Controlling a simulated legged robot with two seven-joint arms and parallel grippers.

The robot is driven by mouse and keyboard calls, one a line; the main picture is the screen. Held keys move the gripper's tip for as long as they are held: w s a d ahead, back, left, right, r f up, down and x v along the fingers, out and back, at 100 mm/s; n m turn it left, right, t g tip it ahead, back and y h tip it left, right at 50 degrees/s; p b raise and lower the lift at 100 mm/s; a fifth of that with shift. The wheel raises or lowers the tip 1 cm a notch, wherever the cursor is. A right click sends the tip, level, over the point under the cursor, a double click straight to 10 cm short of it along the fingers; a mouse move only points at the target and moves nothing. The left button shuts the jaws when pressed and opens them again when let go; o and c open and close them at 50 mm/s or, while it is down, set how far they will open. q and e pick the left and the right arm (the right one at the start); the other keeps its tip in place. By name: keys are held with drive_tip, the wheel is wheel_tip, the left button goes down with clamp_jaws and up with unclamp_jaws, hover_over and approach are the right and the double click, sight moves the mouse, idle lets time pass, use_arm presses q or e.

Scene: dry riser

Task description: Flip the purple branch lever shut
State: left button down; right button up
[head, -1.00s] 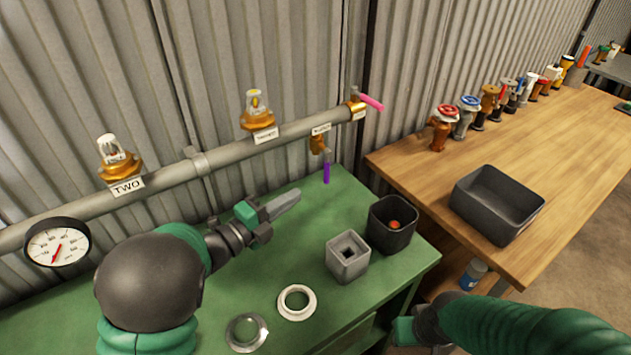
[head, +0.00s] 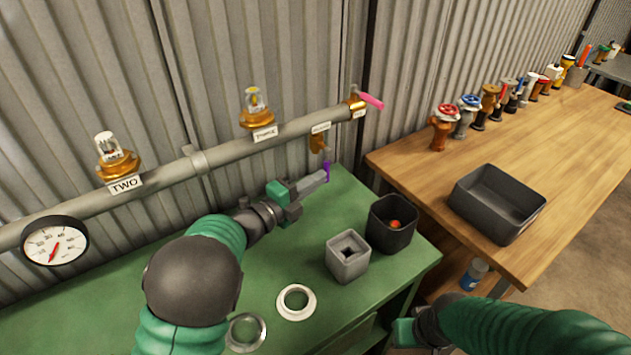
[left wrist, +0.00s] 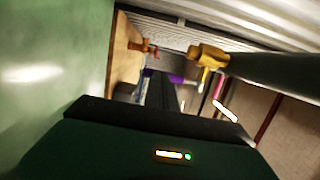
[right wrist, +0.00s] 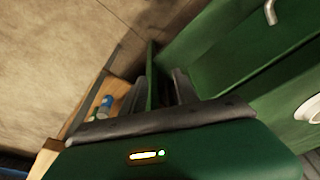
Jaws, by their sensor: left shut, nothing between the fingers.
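The purple lever (head: 327,170) hangs down from a small brass branch valve (head: 317,143) under the grey pipe in the head view. My left gripper (head: 322,178) is shut and empty, its fingertips at the lever's left side near its lower end; I cannot tell whether they touch. In the left wrist view a bit of purple (left wrist: 176,78) shows just beyond the shut fingers, with the brass valve (left wrist: 208,55) to the right. My right gripper (right wrist: 160,88) has its fingers apart with nothing held, low beside the green bench's side.
A pink lever (head: 371,101) sits on the pipe's end valve. A grey square block (head: 348,268), a dark bin (head: 408,236) and a white ring (head: 296,316) stand on the green bench. A black tray (head: 470,215) sits on the wooden table.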

use_arm(q)
drive_tip(key=w+d+r+n+t+h+b, duration=0.1)
drive_tip(key=w+d+t+b, duration=0.1)
drive_tip(key=b, duration=0.8)
drive_tip(key=w+d+r+t+h+b, duration=0.2)
drive_tip(key=w+d+b, duration=0.2)
drive_tip(key=b, duration=0.5)
drive_tip(key=shift+d+n+t+h+b, duration=0.3)
drive_tip(key=shift+d+n+t+b, duration=0.1)
drive_tip(key=shift+d, duration=1)
drive_tip(key=shift+r, duration=0.15)
drive_tip(key=shift+s+a, duration=0.1)
drive_tip(key=s+a+p, duration=0.3)
drive_tip(key=s+a, duration=0.5)
drive_tip(key=s, duration=0.1)
drive_tip(key=shift+s+a+f, duration=0.15)
drive_tip(key=shift+a+f, duration=0.25)
